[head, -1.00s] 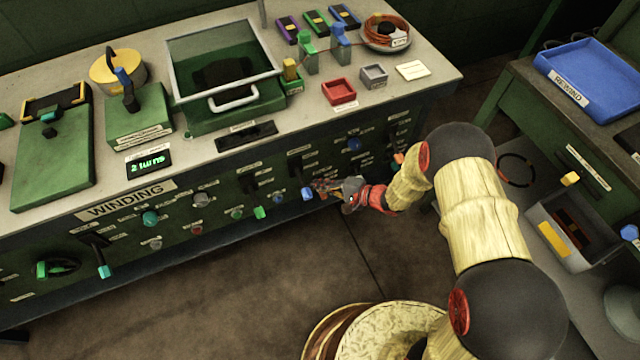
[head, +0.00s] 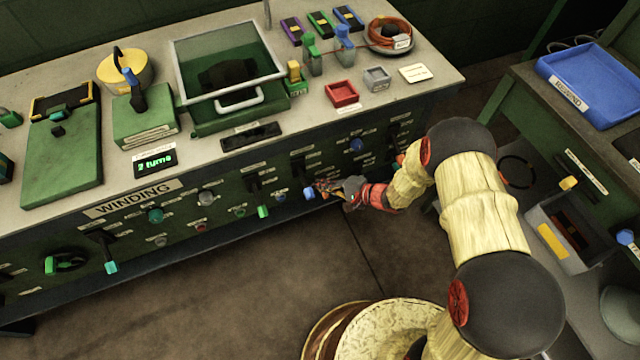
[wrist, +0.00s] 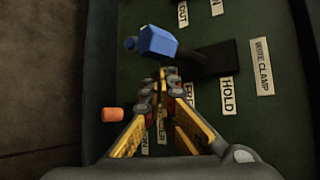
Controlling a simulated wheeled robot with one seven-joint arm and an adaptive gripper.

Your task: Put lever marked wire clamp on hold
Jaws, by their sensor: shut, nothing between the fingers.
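The wire clamp lever has a blue handle end (wrist: 158,42) on a black arm in the wrist view. Its "WIRE CLAMP" label (wrist: 262,66) and "HOLD" label (wrist: 228,95) are on the green panel to the right. In the head view the blue end (head: 309,193) is low on the panel front. My gripper (wrist: 161,78) is shut and empty, its tips close below the blue end in the wrist view. Whether they touch it I cannot tell. In the head view my gripper (head: 322,188) is just right of the blue end.
An orange knob (wrist: 113,114) is left of my fingers in the wrist view. Other levers and knobs, such as a green-tipped lever (head: 263,211), line the panel. The bench top (head: 440,88) holds trays and fixtures. Open floor (head: 250,290) lies in front.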

